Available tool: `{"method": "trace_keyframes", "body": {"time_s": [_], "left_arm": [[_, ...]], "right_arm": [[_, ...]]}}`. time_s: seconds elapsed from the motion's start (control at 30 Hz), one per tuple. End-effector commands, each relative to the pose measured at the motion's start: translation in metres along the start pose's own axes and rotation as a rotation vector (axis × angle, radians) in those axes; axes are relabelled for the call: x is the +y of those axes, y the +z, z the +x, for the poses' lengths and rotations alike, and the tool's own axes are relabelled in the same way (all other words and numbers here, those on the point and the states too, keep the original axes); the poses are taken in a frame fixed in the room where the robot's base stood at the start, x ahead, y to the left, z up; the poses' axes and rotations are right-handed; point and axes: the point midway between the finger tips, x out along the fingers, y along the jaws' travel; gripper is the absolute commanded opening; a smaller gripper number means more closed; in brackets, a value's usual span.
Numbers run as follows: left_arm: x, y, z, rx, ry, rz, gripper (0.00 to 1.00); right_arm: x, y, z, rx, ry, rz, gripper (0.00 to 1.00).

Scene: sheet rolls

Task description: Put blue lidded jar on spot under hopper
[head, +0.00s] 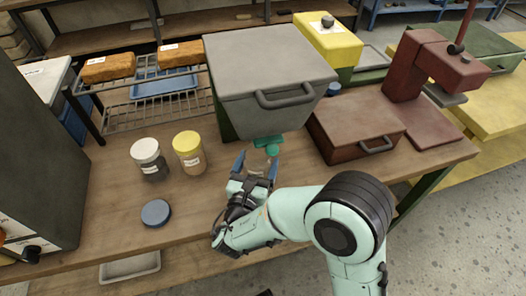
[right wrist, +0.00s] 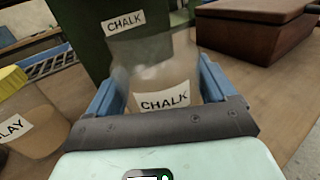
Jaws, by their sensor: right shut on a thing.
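My right gripper (head: 257,171) is shut on a clear jar labelled CHALK (right wrist: 163,72), with a blue finger on each side of it. The jar looks upright, in front of the green hopper stand (right wrist: 85,35), which also carries a CHALK label. No lid shows on the held jar. In the head view the jar is mostly hidden, just below the green spout (head: 268,141) of the grey hopper (head: 265,70). A flat blue round lid (head: 156,213) lies on the bench to the left. I cannot see whether the jar touches the spot. My left gripper is out of view.
A white-lidded jar (head: 149,158) and a yellow-lidded jar (head: 189,152) stand left of the gripper. A brown box with a handle (head: 355,125) is close on the right. A wire rack (head: 150,112) is behind. The bench front (head: 110,225) is mostly clear.

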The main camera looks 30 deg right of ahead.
Motion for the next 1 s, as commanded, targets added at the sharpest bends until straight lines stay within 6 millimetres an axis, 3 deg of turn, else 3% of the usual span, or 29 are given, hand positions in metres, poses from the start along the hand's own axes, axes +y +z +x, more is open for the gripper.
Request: {"method": "trace_keyframes", "body": {"time_s": [0.23,0.43,0.57,0.97,1.0], "left_arm": [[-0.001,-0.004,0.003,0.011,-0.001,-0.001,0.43],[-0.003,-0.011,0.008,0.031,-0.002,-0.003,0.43],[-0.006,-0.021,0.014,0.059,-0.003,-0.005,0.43],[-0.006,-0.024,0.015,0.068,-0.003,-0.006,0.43],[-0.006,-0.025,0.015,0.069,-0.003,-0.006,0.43]], "right_arm": [[0.000,0.000,0.024,-0.001,-0.002,0.002,0.36],[-0.001,0.000,0.060,-0.002,-0.003,0.002,0.36],[0.000,-0.015,0.059,0.000,0.002,-0.003,0.36],[0.000,-0.018,0.058,-0.001,0.001,0.000,0.36],[0.000,-0.019,0.058,0.001,0.001,0.000,0.91]]}}
